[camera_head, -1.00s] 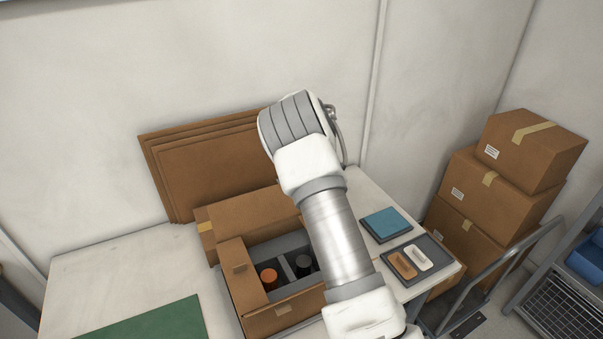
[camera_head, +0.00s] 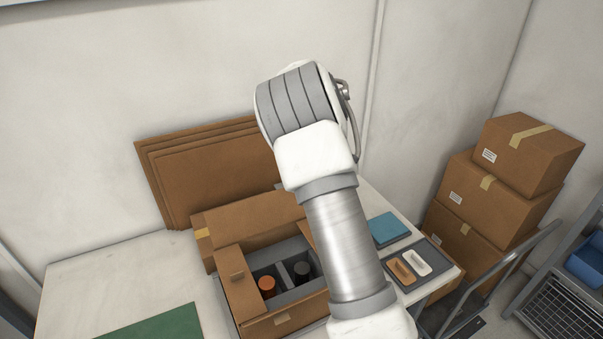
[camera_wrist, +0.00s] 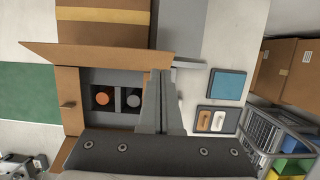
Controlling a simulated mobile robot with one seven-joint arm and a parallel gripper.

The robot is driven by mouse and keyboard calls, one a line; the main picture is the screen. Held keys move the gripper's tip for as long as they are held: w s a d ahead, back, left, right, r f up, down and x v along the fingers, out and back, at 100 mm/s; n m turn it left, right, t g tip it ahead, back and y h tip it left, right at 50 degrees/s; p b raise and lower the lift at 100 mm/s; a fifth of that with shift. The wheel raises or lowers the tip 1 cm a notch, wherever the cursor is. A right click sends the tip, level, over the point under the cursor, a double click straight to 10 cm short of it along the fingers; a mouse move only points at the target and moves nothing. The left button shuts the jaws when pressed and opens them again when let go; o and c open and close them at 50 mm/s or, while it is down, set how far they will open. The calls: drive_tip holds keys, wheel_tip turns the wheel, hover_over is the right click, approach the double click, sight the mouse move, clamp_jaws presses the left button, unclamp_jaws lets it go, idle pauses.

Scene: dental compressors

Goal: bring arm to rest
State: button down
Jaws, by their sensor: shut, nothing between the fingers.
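My gripper (camera_wrist: 160,103) shows in the wrist view with its two grey fingers together and nothing between them. It is above the table, over the right side of an open cardboard box as seen from the wrist. In the head view my raised arm hides the gripper. The open box (camera_head: 283,321) stands on the white table (camera_head: 85,273), with its flaps spread. Inside it, an orange-topped part (camera_head: 267,285) and a dark-topped part (camera_head: 302,270) sit in separate cells of a grey insert.
A closed carton (camera_head: 250,218) and flat cardboard sheets (camera_head: 205,175) are behind the open box. A blue pad (camera_head: 387,229) and a grey tray (camera_head: 436,262) with two small blocks lie right. Stacked cartons (camera_head: 480,205) stand beyond. A green mat (camera_head: 160,324) lies front left.

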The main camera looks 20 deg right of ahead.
drive_tip(key=s+r+n+y+b, duration=0.1)
drive_tip(key=s+r+n+b, duration=0.1)
drive_tip(key=s+r+n, duration=0.85)
drive_tip(key=s+a+n+t+b, duration=0.1)
drive_tip(key=s+a+n, duration=0.2)
drive_tip(key=s+n, duration=0.8)
drive_tip(key=s+a+n+t+h, duration=0.1)
drive_tip(key=s+a+n, duration=0.3)
drive_tip(key=s+n, duration=0.8)
drive_tip(key=shift+s+f+h+b, duration=0.15)
drive_tip(key=shift+s+h+b, duration=0.2)
drive_tip(key=shift+s, duration=3.5)
